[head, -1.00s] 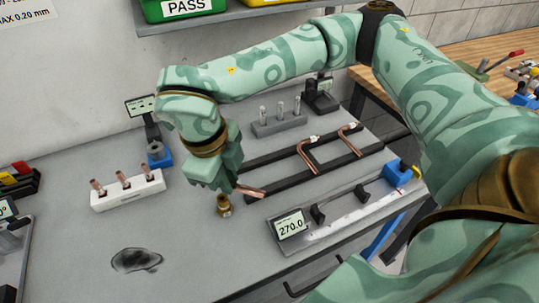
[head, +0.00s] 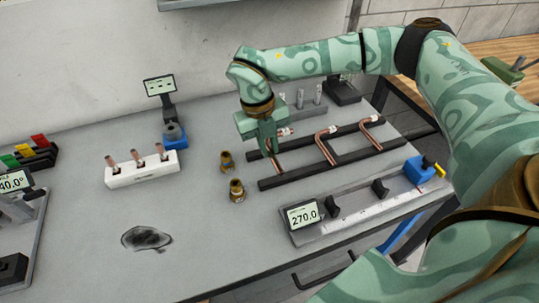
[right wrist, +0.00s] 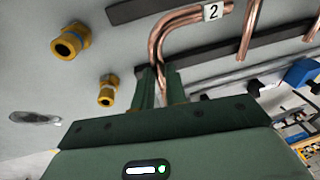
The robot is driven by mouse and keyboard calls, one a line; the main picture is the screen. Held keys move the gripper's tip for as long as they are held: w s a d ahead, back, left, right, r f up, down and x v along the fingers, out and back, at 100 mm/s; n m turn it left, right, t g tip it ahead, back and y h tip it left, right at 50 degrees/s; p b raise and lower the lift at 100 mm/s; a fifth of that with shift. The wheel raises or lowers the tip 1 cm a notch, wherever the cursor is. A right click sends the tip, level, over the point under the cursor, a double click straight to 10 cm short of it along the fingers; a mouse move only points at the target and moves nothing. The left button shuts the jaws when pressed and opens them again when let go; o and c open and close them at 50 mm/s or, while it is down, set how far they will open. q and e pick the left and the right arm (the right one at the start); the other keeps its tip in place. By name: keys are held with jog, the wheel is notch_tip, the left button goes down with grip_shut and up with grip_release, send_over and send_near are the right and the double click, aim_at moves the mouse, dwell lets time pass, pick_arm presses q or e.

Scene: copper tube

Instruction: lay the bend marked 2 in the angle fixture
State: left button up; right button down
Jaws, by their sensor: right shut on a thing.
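The bend marked 2 is a copper tube with a white tag (right wrist: 213,12); its curved copper part (right wrist: 166,28) shows in the right wrist view. In the head view its tagged end (head: 284,132) and lower end (head: 276,165) show beside my right gripper (head: 270,148). My right gripper (right wrist: 160,88) is shut on one leg of this bend, at the left end of the black rails (head: 290,180). Whether the bend still touches the rails I cannot tell. The angle fixture (head: 12,268), with a display reading 40.0°, is cut off at the left edge. My left gripper is not in view.
Two other copper bends (head: 325,150) lie across the rails. Two brass fittings (head: 237,190) stand left of them. A white block (head: 142,170) holds several copper pieces. A length gauge (head: 370,205) reads 270.0. The grey table is clear around a dark smudge (head: 146,238).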

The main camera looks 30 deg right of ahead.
jog(key=shift+w+d+f, duration=0.3)
jog(key=shift+f, duration=0.2)
notch_tip(320, 180, down, 4)
jog(key=shift+w+d+r+b, duration=0.15)
jog(key=shift+r+b, duration=0.05)
jog(key=shift+b, duration=0.5)
jog(key=c, duration=1.4)
grip_release()
jog(key=shift+f, duration=0.15)
jog(key=shift+c, duration=0.2)
notch_tip(320, 180, up, 12)
jog(key=w+a+p, duration=0.1)
jog(key=p, duration=0.1)
jog(key=shift+w+a+p, duration=0.2)
jog(key=shift+w+p, duration=0.05)
jog(key=shift+p, duration=0.1)
